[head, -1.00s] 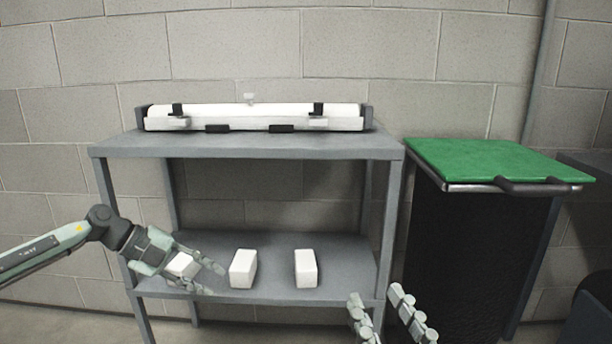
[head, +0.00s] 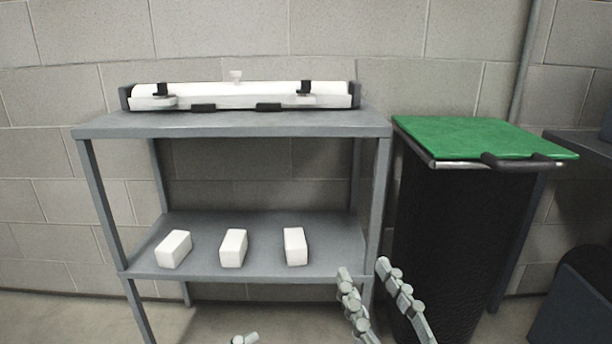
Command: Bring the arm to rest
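My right gripper (head: 364,271) shows at the bottom, right of centre, in front of the shelf's right leg. Its two fingers point up and stand apart, with nothing between them. Of my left gripper (head: 244,339) only a small fingertip part shows at the bottom edge; the rest is out of the picture, so I cannot see whether it is open or shut. Three white blocks stand in a row on the lower shelf: a left block (head: 174,249), a middle block (head: 233,248) and a right block (head: 295,246). No gripper touches them.
A grey two-level shelf (head: 230,125) stands against the block wall. A long white device with black clips (head: 240,95) lies on its top. A black bin (head: 455,235) with a green lid (head: 480,138) stands to the right. A dark bench (head: 585,143) is at the far right.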

